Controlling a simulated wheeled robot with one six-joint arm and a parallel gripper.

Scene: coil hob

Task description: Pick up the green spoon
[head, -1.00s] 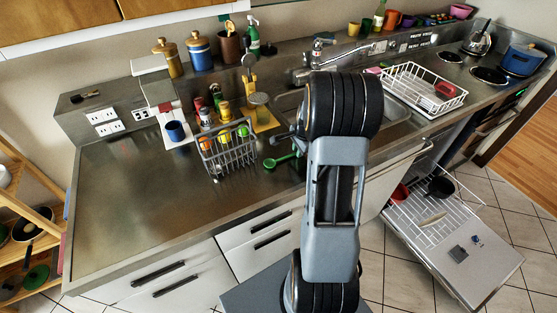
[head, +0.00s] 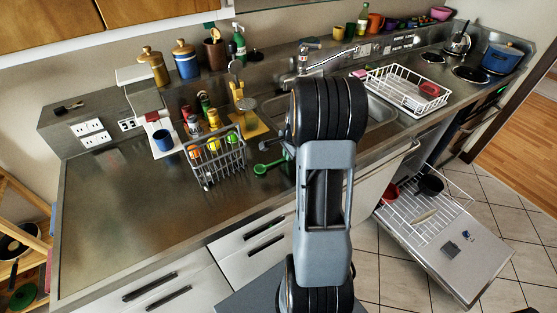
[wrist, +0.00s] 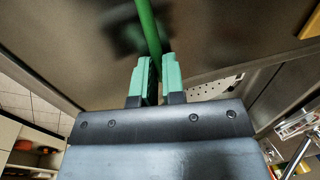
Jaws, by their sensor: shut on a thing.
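The green spoon (head: 263,168) shows in the head view just right of the wire basket, its round end to the left and its handle running behind my arm. In the wrist view its green handle (wrist: 148,28) runs up from between the pale green fingertips of my gripper (wrist: 155,75). My gripper is shut on this handle. In the head view the fingers are hidden behind my arm. A dark blurred patch shows on the metal beside the handle in the wrist view. I cannot tell whether the spoon touches the counter.
The wire basket (head: 222,165) with colourful items stands left of the spoon. Behind are bottles and a yellow board (head: 250,124). The sink (head: 380,110) and a white dish rack (head: 407,90) lie to the right. The counter's left part (head: 120,215) is clear.

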